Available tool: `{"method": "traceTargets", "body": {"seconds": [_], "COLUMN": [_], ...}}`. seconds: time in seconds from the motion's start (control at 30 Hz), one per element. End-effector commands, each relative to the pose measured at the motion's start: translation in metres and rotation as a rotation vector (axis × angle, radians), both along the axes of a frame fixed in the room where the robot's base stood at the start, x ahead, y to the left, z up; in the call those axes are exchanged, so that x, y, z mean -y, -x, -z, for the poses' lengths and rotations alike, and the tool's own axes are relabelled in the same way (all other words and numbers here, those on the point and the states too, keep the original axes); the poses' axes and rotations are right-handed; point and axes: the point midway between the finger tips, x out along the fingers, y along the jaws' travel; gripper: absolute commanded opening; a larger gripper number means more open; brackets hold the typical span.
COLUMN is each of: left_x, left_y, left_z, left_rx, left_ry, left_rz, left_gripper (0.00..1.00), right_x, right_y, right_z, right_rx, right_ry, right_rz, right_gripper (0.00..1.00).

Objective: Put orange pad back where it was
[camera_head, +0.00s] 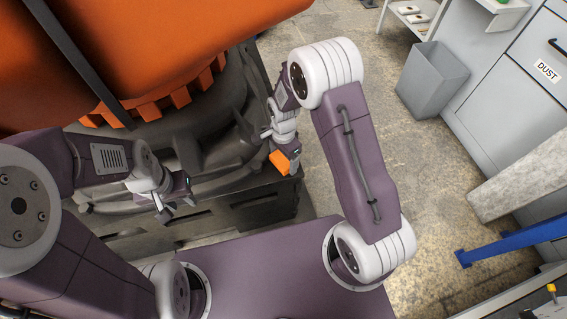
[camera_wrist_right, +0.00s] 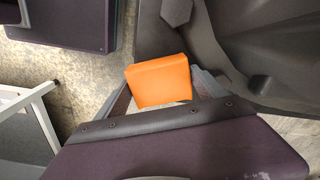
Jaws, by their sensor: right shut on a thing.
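The orange pad (camera_head: 280,162) is a small block held in my right gripper (camera_head: 290,157), beside the dark machine base. In the right wrist view the orange pad (camera_wrist_right: 159,81) sits between the fingers of my right gripper (camera_wrist_right: 165,88), which are shut on it. The pad looks clear of the surfaces around it, though the exact gap cannot be told. My left gripper (camera_head: 176,207) is further left, in front of the machine; its fingers look apart with nothing between them.
A large orange machine (camera_head: 190,45) with a dark ribbed base (camera_head: 185,140) fills the left and centre. A grey bin (camera_head: 431,80) stands on the floor by a grey cabinet marked DUST (camera_head: 520,85). A blue bar (camera_head: 510,244) lies at the right. Floor right of my right arm is open.

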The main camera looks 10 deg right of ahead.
Motion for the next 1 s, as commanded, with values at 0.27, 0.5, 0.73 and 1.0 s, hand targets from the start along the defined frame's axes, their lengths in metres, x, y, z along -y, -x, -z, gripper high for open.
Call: {"method": "traceTargets", "body": {"seconds": [0.27,0.5,0.73,1.0], "left_x": [0.0,0.0,0.0,0.0], "left_y": [0.0,0.0,0.0,0.0], "left_z": [0.012,0.014,0.013,-0.006], "left_rx": [0.0,0.0,0.0,0.0], "left_ry": [0.0,0.0,0.0,0.0], "left_rz": [0.0,0.0,0.0,0.0], "left_gripper": [0.36,0.36,0.36,0.36], "right_x": [0.0,0.0,0.0,-0.001], "right_y": [0.0,0.001,0.001,-0.001], "right_z": [0.028,0.031,0.031,-0.01], "right_rx": [-0.001,-0.001,-0.001,0.005], "right_ry": [0.0,0.0,0.0,-0.001], "right_rz": [0.0,0.0,0.0,0.0], "right_gripper": [0.37,0.86,1.0,1.0]}}
